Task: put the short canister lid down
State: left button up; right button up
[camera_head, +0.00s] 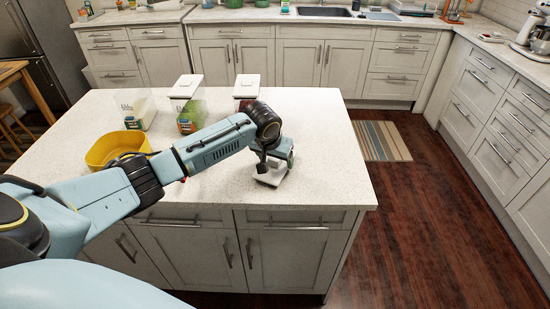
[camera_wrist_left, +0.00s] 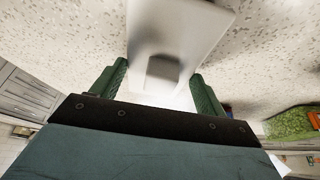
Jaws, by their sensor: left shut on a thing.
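The white short canister lid (camera_head: 270,177) is at my left gripper (camera_head: 272,160), over the front right part of the island top. In the left wrist view the lid (camera_wrist_left: 190,28) is a flat white plate with a raised knob (camera_wrist_left: 163,68) between the two green fingers. My left gripper (camera_wrist_left: 160,88) is shut on this lid. I cannot tell whether the lid touches the counter. A clear canister (camera_head: 142,114) with no white lid visible on it stands at the left back of the island. My right gripper is not in view.
A canister with green on it (camera_head: 190,118) and a dark red one (camera_head: 246,92) stand on the island with white lids above them. A yellow bowl (camera_head: 118,148) is at left. The island top (camera_head: 325,150) is clear to the right of my gripper.

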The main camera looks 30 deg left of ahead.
pick_arm(q)
jog(key=o, duration=1)
jog(key=shift+f, duration=0.1)
jog(key=shift+r, duration=0.25)
jog(key=p+v, duration=0.1)
jog(key=v, duration=1)
jog(key=shift+s+r, duration=0.25)
jog(key=shift+r, duration=0.1)
jog(key=shift+d, duration=0.1)
